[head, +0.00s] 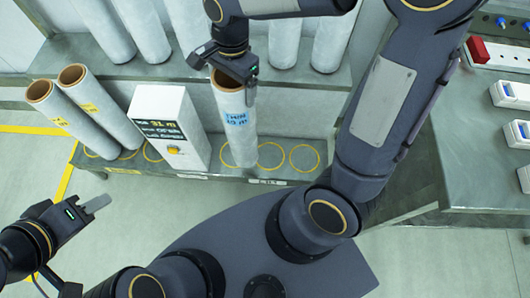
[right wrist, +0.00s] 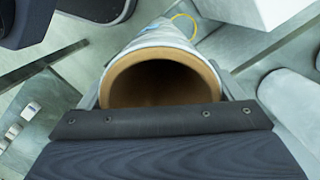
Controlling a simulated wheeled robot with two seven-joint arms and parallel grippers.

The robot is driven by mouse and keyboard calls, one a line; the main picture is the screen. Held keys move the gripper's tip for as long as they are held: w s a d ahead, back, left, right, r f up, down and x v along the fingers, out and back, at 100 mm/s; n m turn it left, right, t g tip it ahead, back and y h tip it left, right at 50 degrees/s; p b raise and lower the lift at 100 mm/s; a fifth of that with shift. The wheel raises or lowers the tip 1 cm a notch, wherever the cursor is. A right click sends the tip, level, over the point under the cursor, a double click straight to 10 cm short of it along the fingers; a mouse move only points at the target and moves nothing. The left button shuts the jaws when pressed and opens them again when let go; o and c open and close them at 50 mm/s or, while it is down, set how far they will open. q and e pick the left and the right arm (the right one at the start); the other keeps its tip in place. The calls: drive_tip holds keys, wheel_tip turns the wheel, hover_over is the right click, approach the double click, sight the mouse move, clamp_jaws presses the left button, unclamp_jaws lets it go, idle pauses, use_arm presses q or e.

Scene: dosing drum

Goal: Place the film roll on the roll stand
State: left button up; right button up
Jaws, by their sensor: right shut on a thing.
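The film roll (head: 236,125), a white tube with a brown core and blue lettering, hangs nearly upright in my right gripper (head: 228,78). The gripper is shut on its upper end. In the right wrist view the roll's open brown rim (right wrist: 165,62) lies between the fingers. The roll's lower end is over or on a yellow ring of the grey roll stand (head: 200,172); I cannot tell whether it touches. Part of a yellow ring (right wrist: 184,18) shows beside its far end. My left gripper (head: 97,204) is at the lower left, away from the roll, its jaw gap unclear.
Two leaning rolls (head: 75,105) stand at the stand's left. A white box with a dark display (head: 170,130) stands between them and the held roll. Two ringed spots right of the held roll are bare. More rolls (head: 145,30) stand behind. A bench with switches (head: 490,130) is at right.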

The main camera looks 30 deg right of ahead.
drive_tip(key=shift+w+f+m, duration=0.25)
drive_tip(key=shift+f+m, duration=0.1)
drive_tip(key=shift+m, duration=0.05)
use_arm(q)
drive_tip(key=shift+w+f+b, duration=0.2)
drive_tip(key=shift+f+b, duration=0.75)
drive_tip(key=shift+f, duration=0.15)
drive_tip(key=shift+w+f+b, duration=0.15)
drive_tip(key=shift+f+b, duration=0.8)
drive_tip(key=shift+f, duration=0.15)
use_arm(e)
drive_tip(key=d+f, duration=1.2)
drive_tip(key=d, duration=0.1)
drive_tip(key=shift+s+d+f, duration=0.25)
drive_tip(key=shift+d+f, duration=0.1)
use_arm(q)
drive_tip(key=shift+f, duration=0.1)
use_arm(e)
drive_tip(key=shift+f, duration=0.1)
drive_tip(key=o, duration=1.8)
drive_tip(key=shift+s+f, duration=0.1)
drive_tip(key=shift+o, duration=0.2)
